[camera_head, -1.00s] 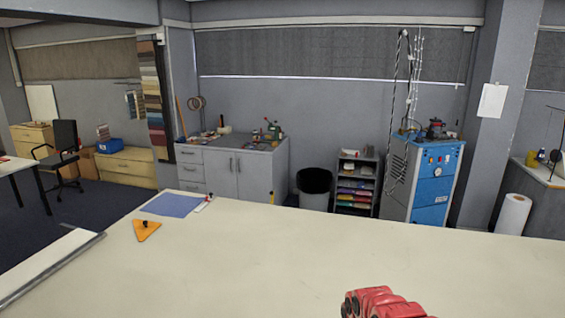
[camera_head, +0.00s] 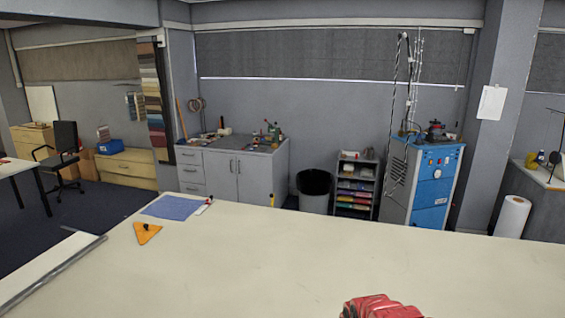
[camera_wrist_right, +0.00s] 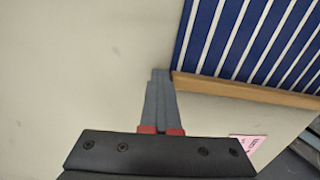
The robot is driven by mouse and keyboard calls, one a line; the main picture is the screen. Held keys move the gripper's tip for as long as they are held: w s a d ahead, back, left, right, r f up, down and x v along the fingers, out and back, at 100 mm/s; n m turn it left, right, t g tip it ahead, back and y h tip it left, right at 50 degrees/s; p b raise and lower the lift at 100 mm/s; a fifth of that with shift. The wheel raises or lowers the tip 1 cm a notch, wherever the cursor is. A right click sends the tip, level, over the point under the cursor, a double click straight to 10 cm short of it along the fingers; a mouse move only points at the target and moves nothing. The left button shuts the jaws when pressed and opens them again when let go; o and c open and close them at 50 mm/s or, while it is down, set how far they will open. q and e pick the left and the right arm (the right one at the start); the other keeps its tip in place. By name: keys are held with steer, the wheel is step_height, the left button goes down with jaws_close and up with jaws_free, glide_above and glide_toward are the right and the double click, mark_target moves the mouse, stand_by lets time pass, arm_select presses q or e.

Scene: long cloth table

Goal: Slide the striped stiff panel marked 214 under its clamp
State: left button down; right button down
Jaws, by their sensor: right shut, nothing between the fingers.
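The striped panel (camera_wrist_right: 250,40), blue and white with a light wooden edge strip (camera_wrist_right: 245,92), fills the upper right of the right wrist view, cut off by the frame. No number is readable on it. My right gripper (camera_wrist_right: 161,72) is shut and empty. Its grey fingertips are close beside the left end of the wooden strip; I cannot tell whether they touch it. In the head view only a red part (camera_head: 380,307) of my right arm shows at the bottom edge. My left gripper is not in view. I cannot make out a clamp.
A pink tag (camera_wrist_right: 250,143) shows by the gripper body. On the pale table (camera_head: 300,255) lie an orange triangle (camera_head: 146,234) with a dark knob, a blue cloth (camera_head: 172,207) and a metal rail (camera_head: 50,275) at left. The table's middle is clear.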

steer(key=shift+s+a, duration=0.1)
steer(key=shift+s, duration=0.2)
steer(key=shift+w, duration=0.1)
steer(key=shift+w+d+r+p, duration=0.1)
steer(key=shift+w+r+p, duration=0.3)
steer(key=shift+r, duration=0.6)
steer(key=shift+w+d+r+p, duration=0.2)
steer(key=shift+r+p, duration=0.25)
steer(key=shift+r, duration=0.55)
steer(key=shift+w+d+r+p, duration=0.1)
steer(key=shift+w+r+p, duration=0.3)
steer(key=shift+r, duration=0.6)
steer(key=shift+s, duration=0.1)
